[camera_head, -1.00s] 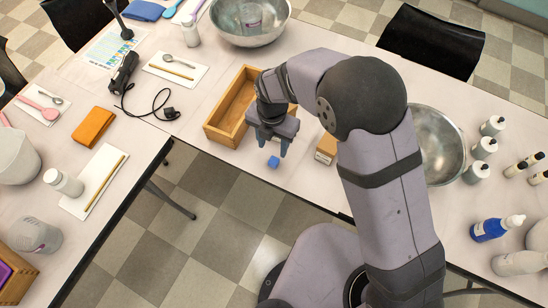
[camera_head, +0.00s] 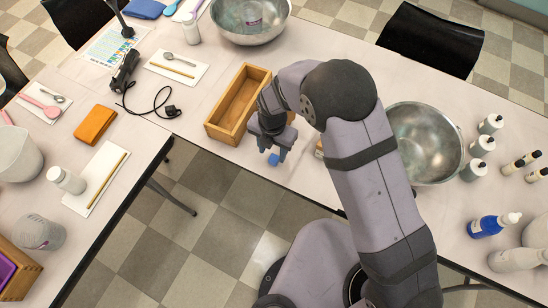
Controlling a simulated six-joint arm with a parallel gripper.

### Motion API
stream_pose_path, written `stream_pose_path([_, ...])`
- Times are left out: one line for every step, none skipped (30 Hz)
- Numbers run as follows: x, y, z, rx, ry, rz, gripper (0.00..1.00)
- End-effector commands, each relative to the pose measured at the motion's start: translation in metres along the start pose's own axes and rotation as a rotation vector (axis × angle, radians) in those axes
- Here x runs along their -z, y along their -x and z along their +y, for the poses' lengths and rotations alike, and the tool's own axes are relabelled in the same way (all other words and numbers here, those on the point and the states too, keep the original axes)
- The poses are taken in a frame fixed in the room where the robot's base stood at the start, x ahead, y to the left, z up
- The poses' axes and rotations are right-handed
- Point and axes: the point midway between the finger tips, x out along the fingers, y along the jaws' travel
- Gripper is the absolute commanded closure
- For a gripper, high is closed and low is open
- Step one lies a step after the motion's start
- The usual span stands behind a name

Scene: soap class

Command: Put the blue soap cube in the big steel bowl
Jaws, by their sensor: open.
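The blue soap cube (camera_head: 273,160) lies on the table near its front edge, just right of the wooden box. My gripper (camera_head: 272,154) is right above it, pointing down, with its fingers open around or just over the cube. I cannot tell whether the fingers touch it. The upper part of the cube is partly hidden by the gripper. A big steel bowl (camera_head: 425,143) stands on the right of the table, partly behind my arm.
An empty wooden box (camera_head: 222,130) stands close left of my gripper. A small tan block (camera_head: 319,149) is mostly hidden behind my arm. Several small bottles (camera_head: 481,145) and a blue bottle (camera_head: 489,226) stand right of the right bowl. Black cable lies left of the box.

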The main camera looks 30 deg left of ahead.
Motion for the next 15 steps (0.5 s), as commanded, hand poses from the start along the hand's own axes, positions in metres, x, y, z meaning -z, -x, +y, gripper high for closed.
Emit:
stream_pose_path([0.001, -0.003, -0.002, 0.004, 0.0, 0.003, 0.55])
stream_pose_path([0.001, -0.006, -0.002, 0.003, 0.0, 0.002, 0.55])
stream_pose_path([0.001, -0.01, -0.003, 0.004, -0.001, 0.003, 0.55])
stream_pose_path([0.001, -0.013, -0.003, 0.004, -0.001, 0.003, 0.55])
stream_pose_path([0.001, -0.016, -0.004, 0.003, -0.001, 0.003, 0.55])
stream_pose_path([0.001, -0.021, -0.004, 0.003, 0.0, 0.003, 0.55])
stream_pose_path([0.0, -0.025, -0.003, 0.003, 0.0, 0.002, 0.55])
stream_pose_path([0.001, -0.028, -0.003, 0.003, 0.0, 0.002, 0.55])
stream_pose_path([0.0, -0.031, -0.003, 0.002, 0.0, 0.002, 0.55])
stream_pose_path([0.0, -0.034, -0.003, 0.002, 0.0, 0.001, 0.55])
stream_pose_path([0.0, -0.036, -0.003, 0.002, 0.0, 0.002, 0.55])
stream_pose_path([0.0, -0.038, -0.003, 0.001, 0.0, 0.001, 0.55])
stream_pose_path([0.0, -0.039, -0.003, 0.001, 0.0, 0.001, 0.55])
stream_pose_path([0.0, -0.04, -0.003, 0.001, 0.0, 0.001, 0.55])
stream_pose_path([0.0, -0.041, -0.003, 0.0, 0.0, 0.0, 0.55])
